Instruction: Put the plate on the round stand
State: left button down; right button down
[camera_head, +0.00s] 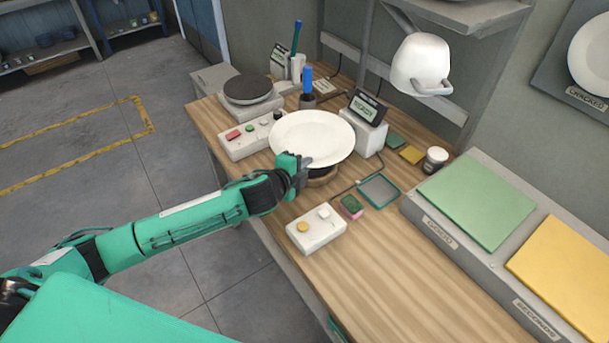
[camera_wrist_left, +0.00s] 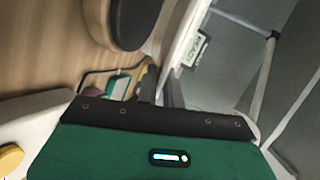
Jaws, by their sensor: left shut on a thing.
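The white plate (camera_head: 312,136) is over the workbench in the head view. My left gripper (camera_head: 297,168) is shut on its near rim. A round stand with a wooden base (camera_head: 322,180) shows under the plate's near side; the plate hides most of it. In the left wrist view, the stand's dark round top and wooden side (camera_wrist_left: 130,22) show at the top left. I cannot tell whether the plate touches the stand. My right gripper is not in view.
A control box with a yellow button (camera_head: 316,229) stands in front of the stand. A grey unit with a dark disc (camera_head: 248,89) and a display box (camera_head: 366,124) stand nearby. Green (camera_head: 477,205) and yellow (camera_head: 565,268) pads lie at right. The front right bench is clear.

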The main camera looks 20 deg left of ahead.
pick_arm(q)
notch_tip(320, 180, down, 4)
jog(key=shift+r, duration=0.1)
jog(key=shift+f, duration=0.25)
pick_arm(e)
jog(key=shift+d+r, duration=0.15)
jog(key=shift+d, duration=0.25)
pick_arm(q)
jog(key=shift+f, duration=0.15)
jog(key=c, duration=1.5)
grip_release()
jog(key=shift+c, duration=0.2)
jog(key=shift+s, duration=0.1)
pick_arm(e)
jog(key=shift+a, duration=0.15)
